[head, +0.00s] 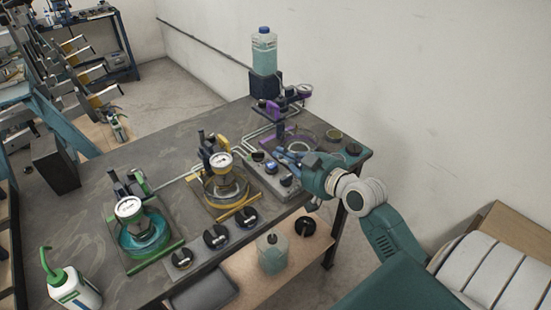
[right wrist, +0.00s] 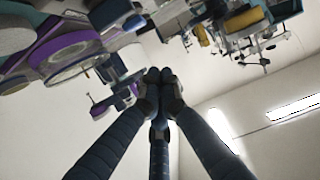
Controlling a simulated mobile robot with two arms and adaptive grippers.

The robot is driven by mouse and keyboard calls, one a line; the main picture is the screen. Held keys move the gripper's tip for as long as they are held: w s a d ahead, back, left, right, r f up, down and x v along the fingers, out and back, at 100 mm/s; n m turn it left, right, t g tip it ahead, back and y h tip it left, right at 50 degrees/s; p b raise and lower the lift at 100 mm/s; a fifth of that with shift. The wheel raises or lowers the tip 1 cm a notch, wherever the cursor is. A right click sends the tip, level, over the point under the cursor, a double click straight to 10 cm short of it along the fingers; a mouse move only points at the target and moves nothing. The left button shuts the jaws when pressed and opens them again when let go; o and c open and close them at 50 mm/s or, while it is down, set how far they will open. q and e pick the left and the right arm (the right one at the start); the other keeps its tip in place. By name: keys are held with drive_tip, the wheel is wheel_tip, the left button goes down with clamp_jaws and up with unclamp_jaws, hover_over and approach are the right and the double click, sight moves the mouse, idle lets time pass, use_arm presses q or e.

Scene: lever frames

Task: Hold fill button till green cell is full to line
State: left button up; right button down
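The green cell (head: 146,236) is a round clear vessel on a green-edged base at the near left of the bench, with a white dial gauge (head: 128,208) and a black lever on top. Teal liquid shows inside; the fill line is too small to make out. A grey box (head: 270,172) with black buttons or knobs sits right of the yellow cell; I cannot tell which is the fill button. My right gripper (head: 281,153) is above and beside this box, its fingers together and empty. In the right wrist view its fingertips (right wrist: 159,76) meet. Contact with a button cannot be seen.
A yellow cell (head: 226,188) stands mid-bench and a purple cell (head: 300,137) behind my right gripper. Black knobs (head: 216,237) line the front edge. A teal-filled bottle (head: 264,52) stands at the back. A green-nozzled bottle (head: 72,288) stands at near left.

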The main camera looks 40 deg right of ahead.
sight(271, 165)
drive_tip(key=x, duration=0.3)
drive_tip(key=shift+w+f+p, duration=0.1)
drive_tip(key=shift+w+p, duration=0.2)
drive_tip(key=shift+p, duration=0.05)
wheel_tip(271, 165, down, 3)
drive_tip(key=shift+s+r, duration=0.1)
drive_tip(key=shift+s, duration=0.05)
drive_tip(key=shift+s+f, duration=0.1)
drive_tip(key=shift+f, duration=0.45)
